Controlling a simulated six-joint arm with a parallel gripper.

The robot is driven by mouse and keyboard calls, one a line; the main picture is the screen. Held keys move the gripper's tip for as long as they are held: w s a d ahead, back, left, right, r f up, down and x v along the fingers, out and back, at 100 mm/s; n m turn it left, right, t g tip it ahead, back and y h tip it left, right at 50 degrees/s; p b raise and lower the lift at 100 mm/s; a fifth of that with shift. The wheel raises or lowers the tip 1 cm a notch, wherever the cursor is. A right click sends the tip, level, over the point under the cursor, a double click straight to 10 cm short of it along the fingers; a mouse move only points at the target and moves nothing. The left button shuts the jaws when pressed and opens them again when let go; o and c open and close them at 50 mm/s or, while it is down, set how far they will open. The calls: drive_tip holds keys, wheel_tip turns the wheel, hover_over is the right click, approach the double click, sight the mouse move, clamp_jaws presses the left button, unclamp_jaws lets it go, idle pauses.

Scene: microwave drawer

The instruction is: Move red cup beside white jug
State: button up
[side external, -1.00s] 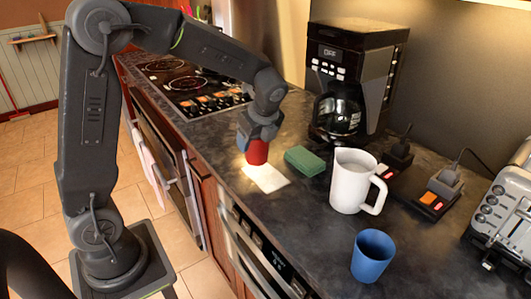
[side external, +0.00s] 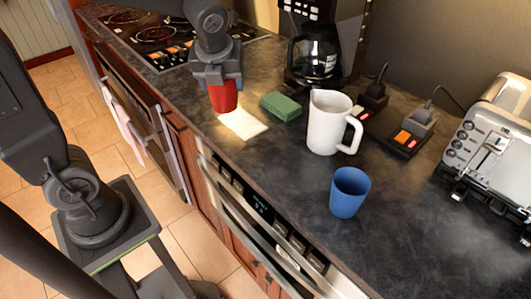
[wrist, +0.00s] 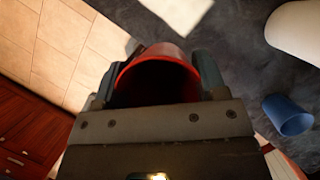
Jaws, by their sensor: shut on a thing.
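The red cup (side external: 223,97) is in my gripper (side external: 218,80), which is shut on it. In the side view the cup hangs upright over the counter, near its front edge and beside a white patch. In the wrist view the red cup (wrist: 160,70) shows its dark opening between the two fingers (wrist: 155,78). The white jug (side external: 327,122) stands on the counter to the right of the cup, apart from it, with its handle to the right. Part of the white jug also shows at the right of the wrist view (wrist: 297,30).
A blue cup (side external: 349,193) stands in front of the jug. A green sponge (side external: 281,106) lies between red cup and jug, near a white sheet (side external: 243,123). A coffee maker (side external: 316,55), power sockets (side external: 402,137) and toaster (side external: 490,140) stand behind. The counter's front right is clear.

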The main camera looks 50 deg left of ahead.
drive_tip(key=shift+w+d+f, duration=0.5)
drive_tip(key=shift+d+f, duration=1.3)
drive_tip(key=shift+d, duration=0.1)
drive_tip(key=shift+w+d+f, duration=0.45)
drive_tip(key=shift+d+f, duration=1.4)
drive_tip(key=shift+d, duration=0.1)
drive_tip(key=shift+w+d+f, duration=0.5)
drive_tip(key=shift+d+f, duration=1.3)
drive_tip(key=shift+d, duration=0.1)
drive_tip(key=shift+f, duration=0.1)
drive_tip(key=o, duration=0.9)
drive_tip(key=shift+o, duration=0.2)
